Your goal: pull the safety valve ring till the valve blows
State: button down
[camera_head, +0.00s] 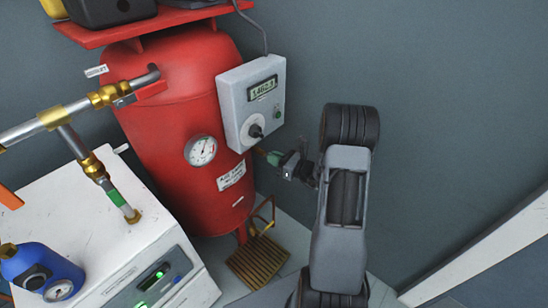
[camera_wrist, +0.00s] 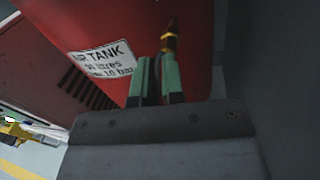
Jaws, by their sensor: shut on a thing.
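The red air tank (camera_head: 180,110) stands against the wall in the head view. A small brass fitting, which looks like the safety valve (camera_wrist: 171,40), sticks out of the tank at the top of the wrist view; it also shows as a small bit in the head view (camera_head: 259,150), below the grey box. My gripper (camera_head: 272,157) is at this valve, with green fingertips that also show in the wrist view (camera_wrist: 158,66). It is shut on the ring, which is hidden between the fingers. I see no sign of air blowing out.
A grey control box (camera_head: 252,103) reading about 1462 and a pressure gauge (camera_head: 201,150) sit close to my gripper. A white cabinet (camera_head: 95,225) and brass pipework (camera_head: 102,97) are at the left. The wall at the right is clear.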

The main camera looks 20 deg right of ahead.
jog(key=shift+s, duration=0.15)
jog(key=c, duration=1.3)
grip_release()
jog(key=p+v, duration=0.2)
jog(key=v, duration=1.2)
jog(key=s+a+f+n+g+y, duration=0.1)
jog(key=s+a+f+n+g, duration=0.2)
jog(key=n+g, duration=0.1)
jog(key=s+a+r+n+g+h+p, duration=0.1)
jog(key=s+a+r+n+g+p, duration=0.45)
jog(key=r+n+g+p, duration=0.3)
jog(key=a+r+n+h+p, duration=0.3)
jog(key=r+n+p, duration=0.2)
jog(key=r, duration=0.6)
jog(key=s+a+r+n+h+p, duration=0.1)
jog(key=a+r+n+h+p, duration=0.2)
jog(key=r+n+p, duration=0.3)
jog(key=a+r+n+t+h+p, duration=0.1)
jog(key=a+r+n+h+p, duration=0.3)
jog(key=r, duration=1.3)
jog(key=shift+s+a+n+p, duration=0.15)
jog(key=shift+n+p, duration=0.3)
jog(key=shift+n, duration=0.3)
jog(key=shift+s+d+n+p, duration=0.15)
jog(key=shift+n+p, duration=0.3)
jog(key=shift+n, duration=0.25)
